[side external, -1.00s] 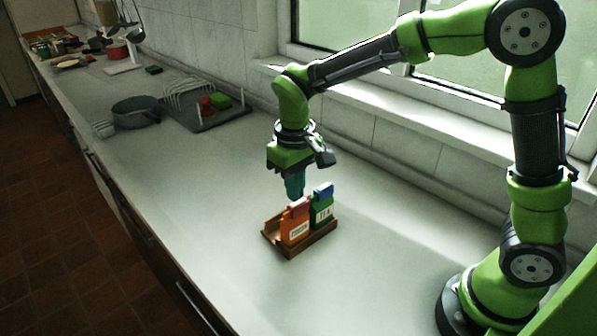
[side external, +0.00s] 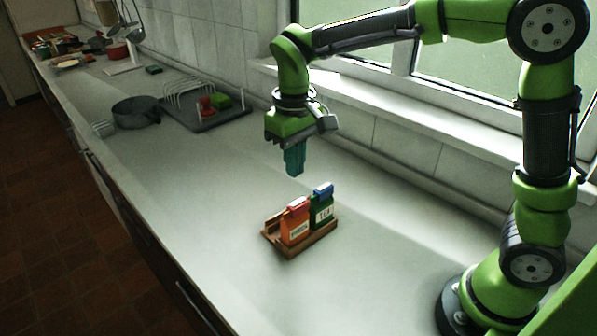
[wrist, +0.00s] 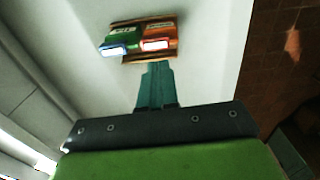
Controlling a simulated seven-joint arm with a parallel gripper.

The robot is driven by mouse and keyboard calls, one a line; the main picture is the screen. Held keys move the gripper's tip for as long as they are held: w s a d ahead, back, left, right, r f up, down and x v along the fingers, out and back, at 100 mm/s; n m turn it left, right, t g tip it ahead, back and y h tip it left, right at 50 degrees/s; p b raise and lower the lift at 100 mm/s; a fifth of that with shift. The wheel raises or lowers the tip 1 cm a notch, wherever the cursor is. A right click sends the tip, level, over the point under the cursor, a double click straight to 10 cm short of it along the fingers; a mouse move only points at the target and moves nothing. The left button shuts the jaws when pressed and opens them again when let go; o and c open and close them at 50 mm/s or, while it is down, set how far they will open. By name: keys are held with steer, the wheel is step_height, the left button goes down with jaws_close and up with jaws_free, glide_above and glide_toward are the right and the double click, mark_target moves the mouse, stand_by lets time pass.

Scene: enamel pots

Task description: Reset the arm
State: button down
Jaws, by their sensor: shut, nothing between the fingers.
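My gripper (side external: 294,172) is shut and empty, with its teal fingers pointing down above the counter. It hangs above and slightly behind a small wooden tray (side external: 322,240). An orange packet with a red top (side external: 296,226) and a green packet with a blue top, labelled TEA (side external: 322,212), stand side by side in the tray. The tray's left part looks empty. In the wrist view, the closed fingers (wrist: 155,68) show below the tray, and the green packet (wrist: 122,36) and orange packet (wrist: 157,32) lie beyond them, apart from the fingers.
A grey pot (side external: 137,112) and a dark tray (side external: 215,122) with a wire rack, a red item and a green item stand farther back on the counter (side external: 200,210). A wall and window ledge run along the right. The counter around the wooden tray is clear.

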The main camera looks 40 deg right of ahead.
steer(key=shift+r, duration=0.55)
steer(key=s+d+r+m+t+y, duration=0.1)
steer(key=s+d+m+t, duration=0.1)
steer(key=s, duration=0.5)
steer(key=s+d+r+m+t+y, duration=0.1)
steer(key=s+d+r+m+t, duration=0.1)
steer(key=s+d+t, duration=0.3)
steer(key=s, duration=0.3)
steer(key=shift+d, duration=0.4)
steer(key=shift+r, duration=0.1)
stand_by(0.4)
